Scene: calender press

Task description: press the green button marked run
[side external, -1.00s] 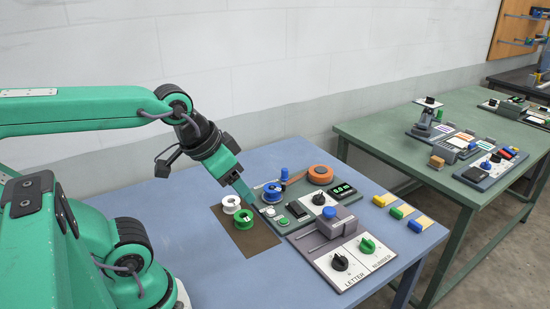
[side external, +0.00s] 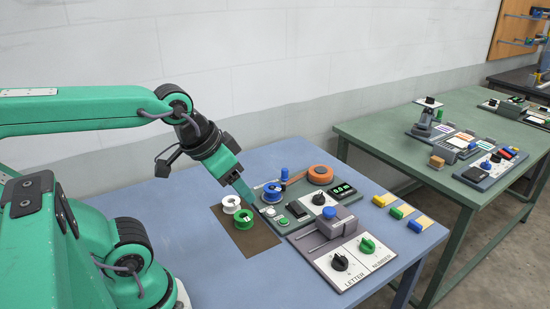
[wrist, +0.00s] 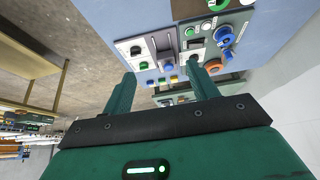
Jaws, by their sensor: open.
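A small green button (side external: 283,221) sits on the near left part of the grey control panel, close to the brown mat. In the wrist view a green button (wrist: 190,31) shows on the panel near the top. Its lettering is too small to read. My gripper (side external: 250,199) points down over the left edge of the panel, a little behind and left of the button. In the wrist view my gripper (wrist: 161,73) has its two fingers apart with nothing between them. I cannot tell whether the tips touch the panel.
White (side external: 231,204) and green (side external: 241,221) spools stand left of the panel. A blue spool (side external: 271,193) and an orange reel (side external: 320,174) are behind. A display (side external: 343,190) reads 0.0 m. A dial unit (side external: 352,264) lies in front. The table's near left is clear.

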